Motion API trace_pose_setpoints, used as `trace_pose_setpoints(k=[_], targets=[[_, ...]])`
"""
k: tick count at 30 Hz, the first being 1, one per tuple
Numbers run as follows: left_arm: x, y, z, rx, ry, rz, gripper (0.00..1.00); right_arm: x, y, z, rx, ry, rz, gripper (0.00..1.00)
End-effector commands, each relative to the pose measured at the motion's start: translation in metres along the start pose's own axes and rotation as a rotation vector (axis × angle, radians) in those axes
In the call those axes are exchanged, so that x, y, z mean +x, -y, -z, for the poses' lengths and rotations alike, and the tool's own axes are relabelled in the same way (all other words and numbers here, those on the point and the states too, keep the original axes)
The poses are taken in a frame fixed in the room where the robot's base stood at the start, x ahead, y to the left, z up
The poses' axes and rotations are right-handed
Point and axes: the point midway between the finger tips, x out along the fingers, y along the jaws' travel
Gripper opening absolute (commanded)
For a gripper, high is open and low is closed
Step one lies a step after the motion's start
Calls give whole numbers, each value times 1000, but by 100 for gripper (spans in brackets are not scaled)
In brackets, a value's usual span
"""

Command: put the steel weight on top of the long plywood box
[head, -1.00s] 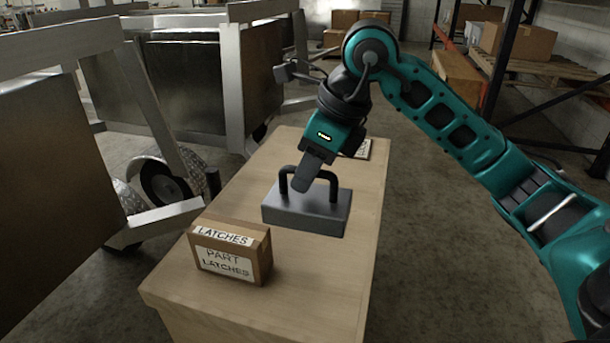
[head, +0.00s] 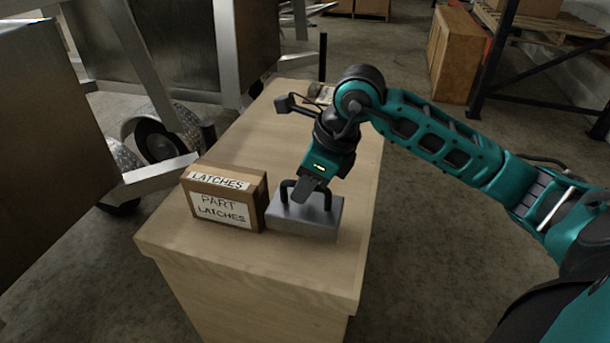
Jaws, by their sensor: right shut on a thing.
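The steel weight (head: 312,218) is a grey block with a dark arched handle. It is at the near end of the long plywood box (head: 210,257), a pale wooden box with a flat top, just right of the latches carton. Its underside looks at or very close to the top; I cannot tell for certain whether it touches. My right gripper (head: 307,190) comes down from above and is shut on the weight's handle; the fingertips partly cover the handle. My left gripper is not in view.
The small brown latches carton (head: 224,212) stands close to the weight's left side. A small labelled item (head: 322,94) lies at the far end of the top. Metal trailers with wheels (head: 158,140) stand left. A brown wooden crate (head: 455,60) and racking are at the right.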

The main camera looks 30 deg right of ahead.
Motion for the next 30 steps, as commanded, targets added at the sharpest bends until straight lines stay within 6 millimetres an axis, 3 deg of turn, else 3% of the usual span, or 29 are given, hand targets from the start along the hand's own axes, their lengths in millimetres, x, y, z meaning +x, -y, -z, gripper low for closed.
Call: trace_pose_setpoints(k=[7, 17, 18, 26, 30], targets=[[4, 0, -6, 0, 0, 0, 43, 27, 1, 10, 0, 9, 3, 0], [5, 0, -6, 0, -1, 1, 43, 29, 1, 10, -1, 10, 4, 0], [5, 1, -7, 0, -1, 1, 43, 32, 0, 14, 0, -1, -1, 20], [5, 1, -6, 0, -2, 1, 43, 32, 0, 13, 0, -1, -1, 44], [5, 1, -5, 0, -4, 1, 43, 32, 0, 13, 0, -1, -1, 44]])
